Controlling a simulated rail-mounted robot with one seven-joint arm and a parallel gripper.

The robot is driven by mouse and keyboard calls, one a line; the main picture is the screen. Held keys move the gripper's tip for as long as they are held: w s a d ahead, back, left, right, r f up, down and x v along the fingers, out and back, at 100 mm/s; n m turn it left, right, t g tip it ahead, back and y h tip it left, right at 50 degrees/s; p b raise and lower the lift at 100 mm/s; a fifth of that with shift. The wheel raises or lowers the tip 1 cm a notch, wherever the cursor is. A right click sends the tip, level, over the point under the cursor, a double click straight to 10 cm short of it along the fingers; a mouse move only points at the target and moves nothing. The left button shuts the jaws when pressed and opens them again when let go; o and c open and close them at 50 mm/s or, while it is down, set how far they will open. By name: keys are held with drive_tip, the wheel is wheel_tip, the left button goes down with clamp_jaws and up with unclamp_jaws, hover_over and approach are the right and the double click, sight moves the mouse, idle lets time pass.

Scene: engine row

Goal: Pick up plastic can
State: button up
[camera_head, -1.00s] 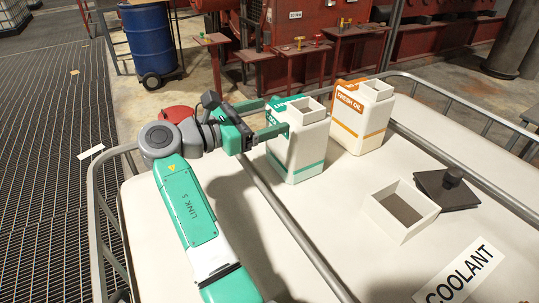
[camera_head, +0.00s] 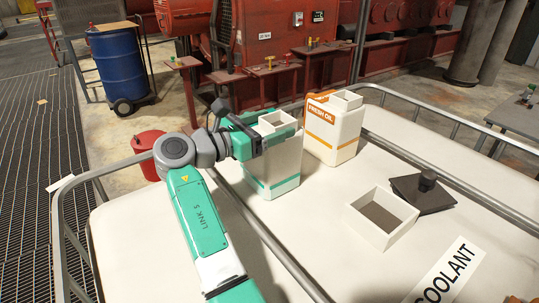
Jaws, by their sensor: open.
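A white plastic can with green markings (camera_head: 277,168) stands upright on the white tank top (camera_head: 330,225). A second white can with orange bands, marked FRESH OIL (camera_head: 335,128), stands behind it to the right. My gripper (camera_head: 266,130) is open at the upper part of the green-marked can. One green finger shows across the can's near upper side; the other is mostly hidden. I cannot tell whether the fingers touch the can. My gripper hides part of its upper left side.
A square white opening (camera_head: 382,217) and its dark lid (camera_head: 425,195) lie to the right. A metal rail (camera_head: 270,235) crosses the tank top, and more rails run around its edge. A red bucket (camera_head: 148,145) and a blue drum (camera_head: 122,65) stand beyond on the floor.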

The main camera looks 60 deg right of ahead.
clamp_jaws()
drive_tip(key=shift+a+r, duration=0.1)
idle(0.3)
